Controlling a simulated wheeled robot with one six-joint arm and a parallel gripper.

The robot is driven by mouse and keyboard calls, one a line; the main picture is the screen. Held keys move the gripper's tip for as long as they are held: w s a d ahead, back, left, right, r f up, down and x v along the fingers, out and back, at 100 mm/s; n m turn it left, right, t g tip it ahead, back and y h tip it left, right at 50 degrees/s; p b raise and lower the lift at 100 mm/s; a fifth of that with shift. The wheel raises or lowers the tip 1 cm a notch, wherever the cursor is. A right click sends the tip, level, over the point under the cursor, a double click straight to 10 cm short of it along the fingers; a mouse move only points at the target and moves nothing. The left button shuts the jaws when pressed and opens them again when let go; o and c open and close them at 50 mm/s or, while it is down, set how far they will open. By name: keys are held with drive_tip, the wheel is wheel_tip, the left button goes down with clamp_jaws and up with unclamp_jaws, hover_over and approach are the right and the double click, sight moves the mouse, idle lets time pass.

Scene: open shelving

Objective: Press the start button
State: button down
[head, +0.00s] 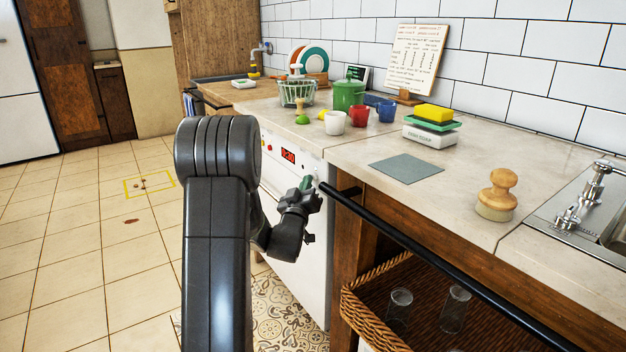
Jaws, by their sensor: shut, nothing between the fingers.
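A white appliance (316,250) stands under the counter, with a red lit display (288,155) on its front panel. Small reddish marks show left of the display. My gripper (306,187) is shut and empty, close in front of the panel, right of and below the display. A small green patch shows at its fingertips; I cannot tell whether this is a button or part of the gripper. No start button can be made out for certain. My arm covers part of the appliance front, and I cannot tell whether the fingertips touch the panel.
A black rail (430,255) runs along the counter's front edge, beginning just right of my gripper. A wicker basket (365,318) with glasses sits below. Cups, a green pot (348,95), a grey mat (406,168) and a wooden brush (497,195) stand on the counter. Tiled floor lies left.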

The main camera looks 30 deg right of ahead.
drive_tip(key=shift+s+a, duration=0.1)
drive_tip(key=shift+a, duration=0.55)
drive_tip(key=a+b, duration=0.2)
drive_tip(key=a, duration=0.3)
drive_tip(key=shift+s, duration=0.15)
drive_tip(key=shift+d, duration=0.1)
idle(0.4)
drive_tip(key=p, duration=0.1)
drive_tip(key=d+p, duration=0.1)
drive_tip(key=p, duration=0.1)
drive_tip(key=shift+d+r, duration=0.2)
drive_tip(key=shift+d, duration=0.05)
drive_tip(key=shift+p, duration=1.05)
